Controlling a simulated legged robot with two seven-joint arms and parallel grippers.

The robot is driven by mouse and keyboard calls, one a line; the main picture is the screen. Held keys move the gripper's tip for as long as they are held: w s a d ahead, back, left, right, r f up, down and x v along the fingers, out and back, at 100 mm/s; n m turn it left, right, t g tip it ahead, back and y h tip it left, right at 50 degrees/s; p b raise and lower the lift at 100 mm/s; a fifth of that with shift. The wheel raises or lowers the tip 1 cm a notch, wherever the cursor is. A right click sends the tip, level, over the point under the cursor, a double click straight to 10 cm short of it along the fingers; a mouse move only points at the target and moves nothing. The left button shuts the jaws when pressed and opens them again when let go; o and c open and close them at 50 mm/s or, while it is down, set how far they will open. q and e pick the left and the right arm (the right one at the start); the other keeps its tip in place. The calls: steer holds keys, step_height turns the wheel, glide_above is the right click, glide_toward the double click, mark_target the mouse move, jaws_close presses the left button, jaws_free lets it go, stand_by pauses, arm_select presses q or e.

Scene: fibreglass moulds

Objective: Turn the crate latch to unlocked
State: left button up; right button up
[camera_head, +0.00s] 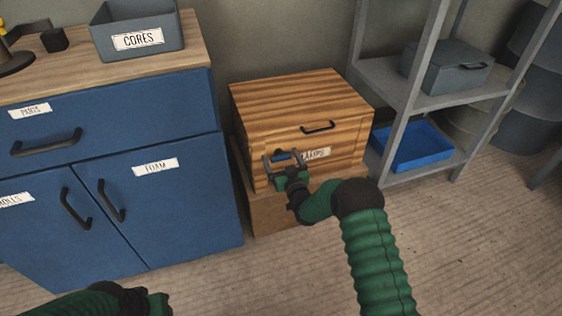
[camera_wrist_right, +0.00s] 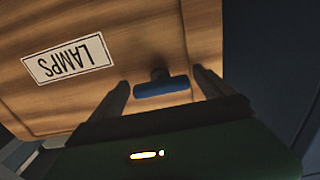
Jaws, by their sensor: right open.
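The wooden crate (camera_head: 303,115) sits on a brown box, with a dark handle (camera_head: 318,127) and a LAMPS label on its front. Its blue latch (camera_head: 281,155) is on the front face, left of the label. In the right wrist view the latch (camera_wrist_right: 162,87) is a blue bar on a dark pivot, lying nearly level in that picture. My right gripper (camera_head: 282,162) is open, its fingers on either side of the latch; it also shows in the wrist view (camera_wrist_right: 162,88). I cannot tell whether they touch it. My left arm shows at the bottom left; its fingers are out of view.
A grey shelf rack (camera_head: 386,75) with a blue tray (camera_head: 412,147) and a grey case (camera_head: 447,66) stands right. The floor in front is clear.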

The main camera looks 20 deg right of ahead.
steer(key=c, duration=1.4)
steer(key=shift+o, duration=0.2)
steer(key=shift+n, duration=0.4)
steer(key=n+p, duration=0.1)
steer(key=n, duration=0.2)
steer(key=shift+a, duration=0.1)
steer(key=n, duration=0.5)
steer(key=shift+p, duration=0.4)
steer(key=n, duration=0.4)
steer(key=shift+s+a+f+n, duration=0.1)
steer(key=shift+a+n, duration=0.05)
steer(key=shift+n, duration=0.15)
steer(key=shift+f+n, duration=0.15)
steer(key=shift+n, duration=2.15)
